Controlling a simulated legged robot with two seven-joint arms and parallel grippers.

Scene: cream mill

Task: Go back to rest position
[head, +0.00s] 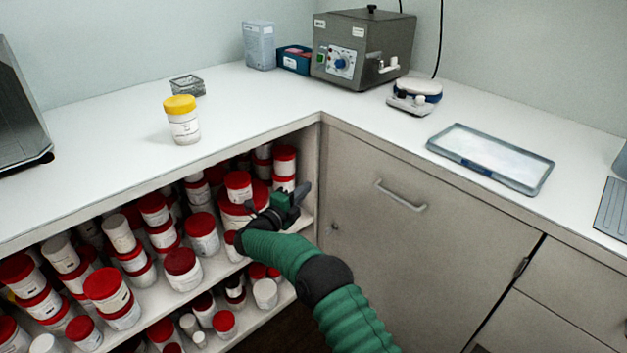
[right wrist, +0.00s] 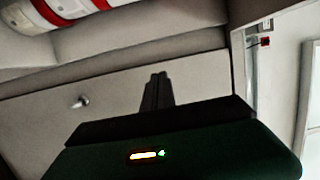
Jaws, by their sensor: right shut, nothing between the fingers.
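My right gripper (head: 303,192) is in front of the open shelf cabinet, near its right side panel. It is shut and empty. In the right wrist view the two dark fingers of my right gripper (right wrist: 155,90) are together, with a pale cabinet surface beyond them. My green right arm comes in from the bottom of the head view. My left gripper does not show in either view.
Shelves (head: 190,296) below the counter hold many red-lidded jars (head: 202,233) close to my right gripper. A yellow-lidded jar (head: 183,120) stands on the counter. A cabinet door with a handle (head: 401,196) is to the right. A tray (head: 490,157) lies above it.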

